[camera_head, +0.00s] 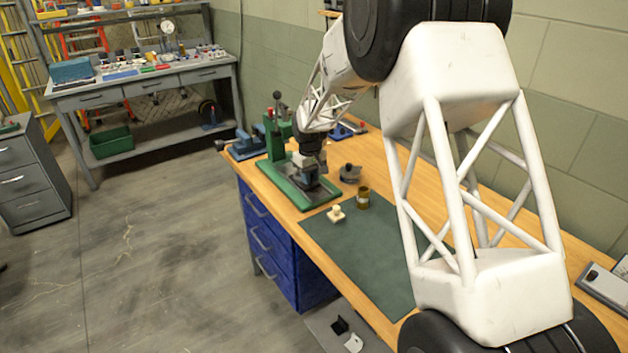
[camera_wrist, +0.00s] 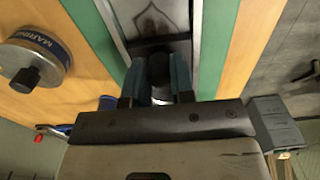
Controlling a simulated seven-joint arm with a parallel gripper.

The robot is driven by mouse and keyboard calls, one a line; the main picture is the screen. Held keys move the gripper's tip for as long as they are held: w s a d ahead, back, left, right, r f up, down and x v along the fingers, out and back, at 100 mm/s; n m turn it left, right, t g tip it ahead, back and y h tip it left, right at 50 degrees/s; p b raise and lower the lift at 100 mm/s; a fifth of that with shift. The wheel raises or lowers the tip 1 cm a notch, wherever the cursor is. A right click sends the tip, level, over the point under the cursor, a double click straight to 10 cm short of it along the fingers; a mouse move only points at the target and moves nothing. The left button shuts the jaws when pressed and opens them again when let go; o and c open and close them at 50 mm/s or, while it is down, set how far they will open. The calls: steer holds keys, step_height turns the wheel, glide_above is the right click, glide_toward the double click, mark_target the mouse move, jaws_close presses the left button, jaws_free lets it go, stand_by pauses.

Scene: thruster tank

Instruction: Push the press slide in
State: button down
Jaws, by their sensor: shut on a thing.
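The green press (camera_head: 277,140) stands on the wooden bench, with its green base (camera_head: 318,201) flat on the bench top. In the wrist view, the grey metal press slide (camera_wrist: 157,17) lies between green side strips (camera_wrist: 100,30). My gripper (camera_head: 309,172) is low over the press base in the head view. In the wrist view, my gripper (camera_wrist: 157,82) has its teal fingers on either side of a dark round knob (camera_wrist: 159,68) at the near end of the slide and is shut on it. My gripper hides part of the slide in the head view.
A round grey tin with a black knob (camera_wrist: 35,58) sits left of my gripper in the wrist view. In the head view, a brass-coloured cup (camera_head: 363,198) and a small cream piece (camera_head: 336,213) stand near the green mat (camera_head: 365,255). The mat's middle is clear.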

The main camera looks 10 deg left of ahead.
steer(key=w+a, duration=0.4)
steer(key=c, duration=1)
jaws_free()
steer(key=shift+r, duration=3.95)
